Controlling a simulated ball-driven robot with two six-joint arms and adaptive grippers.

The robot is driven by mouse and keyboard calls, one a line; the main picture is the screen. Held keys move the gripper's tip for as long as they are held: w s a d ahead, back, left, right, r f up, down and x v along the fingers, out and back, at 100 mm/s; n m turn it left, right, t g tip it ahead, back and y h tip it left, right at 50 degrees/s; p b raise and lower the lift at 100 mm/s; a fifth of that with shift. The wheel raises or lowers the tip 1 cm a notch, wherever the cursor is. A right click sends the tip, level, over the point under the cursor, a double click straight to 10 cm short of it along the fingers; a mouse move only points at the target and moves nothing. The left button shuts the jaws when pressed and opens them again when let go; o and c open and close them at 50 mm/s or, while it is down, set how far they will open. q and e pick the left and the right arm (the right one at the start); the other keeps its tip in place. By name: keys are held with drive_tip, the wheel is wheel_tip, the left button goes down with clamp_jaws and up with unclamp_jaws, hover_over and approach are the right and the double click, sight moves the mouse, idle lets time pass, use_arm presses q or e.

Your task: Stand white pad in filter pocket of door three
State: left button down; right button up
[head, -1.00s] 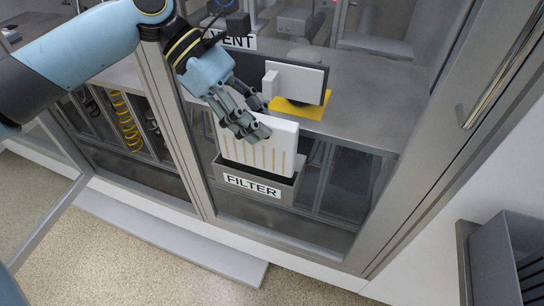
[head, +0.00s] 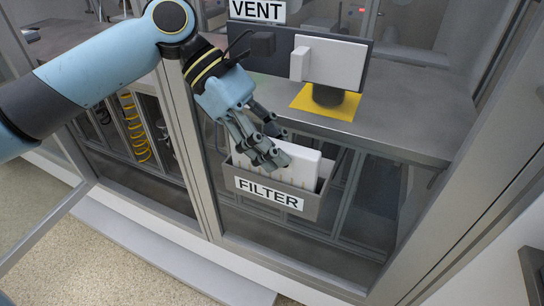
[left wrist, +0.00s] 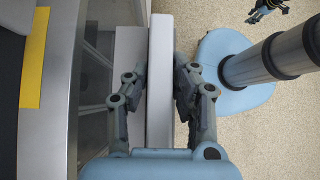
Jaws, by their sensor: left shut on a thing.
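The white pad (head: 303,163) stands upright with its lower part inside the filter pocket (head: 312,207), a grey open-topped bin labelled FILTER on the door. Its top stands above the rim. My left gripper (head: 270,148) reaches down from the upper left and is shut on the pad's upper edge, with fingers hiding part of its front. In the left wrist view the pad (left wrist: 160,75) shows as a pale strip between the two fingers of my left gripper (left wrist: 160,95). The pad's lower edge is hidden, so I cannot tell whether it touches the pocket floor.
Behind the pocket is a grey bench (head: 410,125) with a dark upright panel, a white block (head: 335,62) and a yellow plate (head: 325,102). A VENT sign (head: 257,10) is above. Metal door posts (head: 195,150) stand left of the pocket. The floor in front is clear.

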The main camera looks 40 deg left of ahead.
use_arm(q)
drive_tip(key=shift+r, duration=0.2)
drive_tip(key=shift+f, duration=0.15)
drive_tip(key=c, duration=1.1)
unclamp_jaws()
use_arm(e)
drive_tip(key=shift+w+d+r, duration=0.1)
drive_tip(key=shift+d+r, duration=0.05)
drive_tip(key=shift+d, duration=0.15)
use_arm(q)
drive_tip(key=p+v, duration=0.6)
drive_tip(key=v, duration=0.6)
drive_tip(key=shift+p, duration=0.3)
use_arm(e)
wheel_tip(320, 180, up, 6)
drive_tip(key=w, duration=0.1)
drive_tip(key=shift+w+a+t, duration=0.15)
drive_tip(key=shift+w+t, duration=0.15)
drive_tip(key=shift+w, duration=0.1)
drive_tip(key=shift+r, duration=0.1)
